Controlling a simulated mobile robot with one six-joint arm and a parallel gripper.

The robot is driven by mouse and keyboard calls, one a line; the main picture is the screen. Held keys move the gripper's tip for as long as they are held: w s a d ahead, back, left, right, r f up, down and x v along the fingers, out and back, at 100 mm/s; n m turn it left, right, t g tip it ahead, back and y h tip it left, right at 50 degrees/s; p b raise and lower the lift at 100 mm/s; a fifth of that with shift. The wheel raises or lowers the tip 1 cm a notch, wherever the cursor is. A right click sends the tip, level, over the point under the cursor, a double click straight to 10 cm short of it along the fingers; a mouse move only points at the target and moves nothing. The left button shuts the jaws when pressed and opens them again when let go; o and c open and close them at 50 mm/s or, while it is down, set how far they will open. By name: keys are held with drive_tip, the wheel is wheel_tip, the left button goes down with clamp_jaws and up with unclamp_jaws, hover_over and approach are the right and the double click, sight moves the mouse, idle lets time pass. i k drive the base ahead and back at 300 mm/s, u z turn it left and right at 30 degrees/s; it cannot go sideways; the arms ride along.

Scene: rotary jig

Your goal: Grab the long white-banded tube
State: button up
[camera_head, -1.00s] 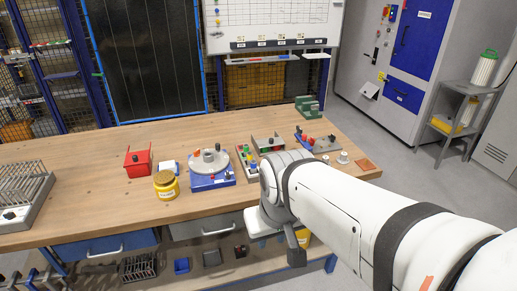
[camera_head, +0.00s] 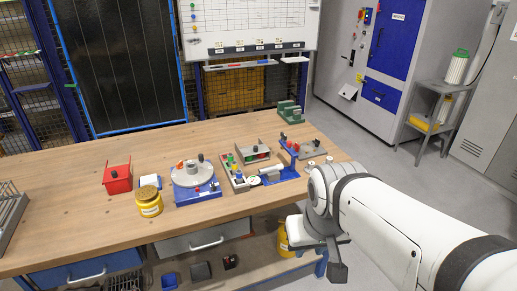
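I cannot pick out a long white-banded tube for certain. A grey tray (camera_head: 226,184) on the workbench holds several small coloured pieces in red, green, yellow and blue. Just right of it, a pale cylinder (camera_head: 272,171) lies on a blue fixture (camera_head: 288,175); I cannot make out any band on it. My gripper (camera_head: 338,272) hangs at the end of my white arm, in front of the bench's front edge, to the right of and nearer than these things. Its fingers are too small and turned away to tell open from shut.
On the wooden bench (camera_head: 70,225) stand a red box (camera_head: 117,180), a yellow jar (camera_head: 149,203), a rotary jig (camera_head: 194,181), a grey open bracket (camera_head: 250,152) and a green block (camera_head: 290,112). The bench's back left is clear. A side shelf (camera_head: 440,88) stands at the right.

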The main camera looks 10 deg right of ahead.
sight(280, 166)
drive_tip(key=z, duration=0.05)
drive_tip(key=i, duration=1)
drive_tip(key=u, duration=1.45)
drive_tip(key=k, duration=0.95)
drive_tip(key=z, duration=0.9)
drive_tip(key=i, duration=0.95)
